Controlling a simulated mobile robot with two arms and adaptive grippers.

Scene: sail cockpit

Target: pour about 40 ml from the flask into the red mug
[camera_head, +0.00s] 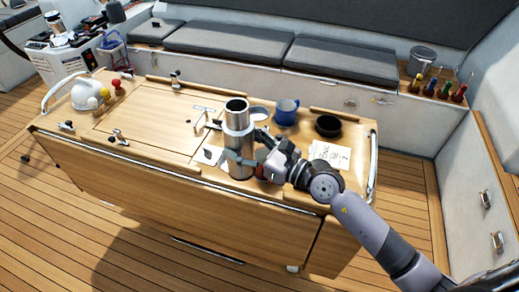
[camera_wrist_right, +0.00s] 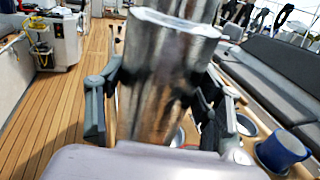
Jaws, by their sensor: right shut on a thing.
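The flask (camera_head: 238,143) is a shiny metal cylinder with an open, dark top. It stands about upright over the front of the wooden table, and I cannot tell whether its base touches the table. My right gripper (camera_head: 240,157) is shut around its lower body. In the right wrist view the flask (camera_wrist_right: 165,85) fills the middle, between the two fingers (camera_wrist_right: 160,110). A blue mug (camera_head: 286,112) stands behind and to the right. I cannot make out the red mug for sure; a small dark red patch shows by the gripper. My left gripper is out of view.
The table (camera_head: 140,125) also bears a black bowl (camera_head: 328,126), a paper sheet (camera_head: 330,155) and a pale round dish (camera_head: 258,113). A white kettle-like thing (camera_head: 86,95) and several small colored items stand at the left end. The table's left middle is mostly clear.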

